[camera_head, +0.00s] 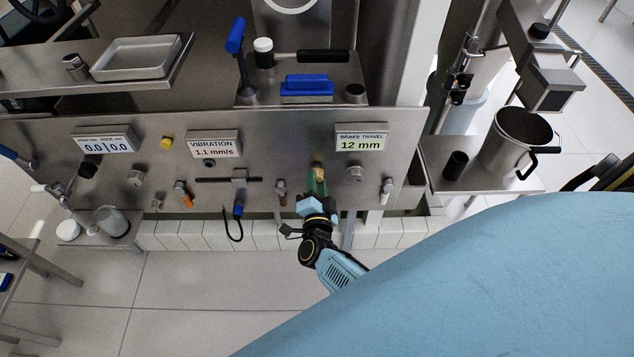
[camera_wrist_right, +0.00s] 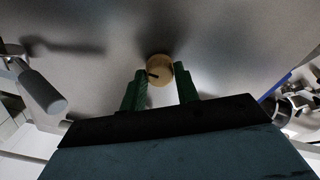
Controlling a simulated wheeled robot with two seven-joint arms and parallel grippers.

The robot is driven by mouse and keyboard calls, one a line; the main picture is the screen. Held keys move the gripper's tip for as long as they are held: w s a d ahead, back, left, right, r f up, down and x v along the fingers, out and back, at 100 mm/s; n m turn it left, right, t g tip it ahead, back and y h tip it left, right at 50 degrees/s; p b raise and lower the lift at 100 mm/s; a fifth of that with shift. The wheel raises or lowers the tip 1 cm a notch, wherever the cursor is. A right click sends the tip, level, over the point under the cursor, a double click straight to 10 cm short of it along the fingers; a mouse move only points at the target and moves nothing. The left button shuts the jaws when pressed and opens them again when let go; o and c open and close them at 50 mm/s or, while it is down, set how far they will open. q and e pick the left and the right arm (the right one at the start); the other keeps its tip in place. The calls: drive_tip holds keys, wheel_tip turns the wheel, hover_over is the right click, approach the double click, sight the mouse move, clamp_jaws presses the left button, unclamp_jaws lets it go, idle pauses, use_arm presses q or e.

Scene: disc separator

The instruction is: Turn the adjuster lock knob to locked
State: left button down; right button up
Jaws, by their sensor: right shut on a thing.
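A small brass-coloured round knob (camera_head: 318,167), which I take for the adjuster lock knob, sits on the steel panel below the brake travel display. My right gripper (camera_head: 317,179) reaches up to it from below, with its green fingers at the knob. In the right wrist view the knob (camera_wrist_right: 159,66) shows between the tips of the right gripper (camera_wrist_right: 160,80), one finger on each side, and the jaws are shut on it. A dark mark on the knob's face points to the lower left in that view. The lock label is not readable. My left gripper is not in view.
The brake travel display (camera_head: 362,138) reads 12 mm. A steel knob (camera_head: 355,174) sits right of the brass knob, and a small lever (camera_head: 281,190) to its left. A vibration display (camera_head: 214,145) is farther left. A steel pot (camera_head: 517,140) stands on a right-hand shelf.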

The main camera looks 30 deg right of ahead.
drive_tip(key=shift+a, duration=0.1)
drive_tip(key=o, duration=1)
drive_tip(key=shift+c, duration=0.2)
drive_tip(key=shift+s, duration=0.1)
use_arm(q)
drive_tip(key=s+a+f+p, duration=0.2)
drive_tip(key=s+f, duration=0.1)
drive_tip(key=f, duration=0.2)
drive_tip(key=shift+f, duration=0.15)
use_arm(e)
drive_tip(key=v, duration=1.3)
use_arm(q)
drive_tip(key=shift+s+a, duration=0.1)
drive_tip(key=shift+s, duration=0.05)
use_arm(e)
drive_tip(key=shift+s, duration=0.15)
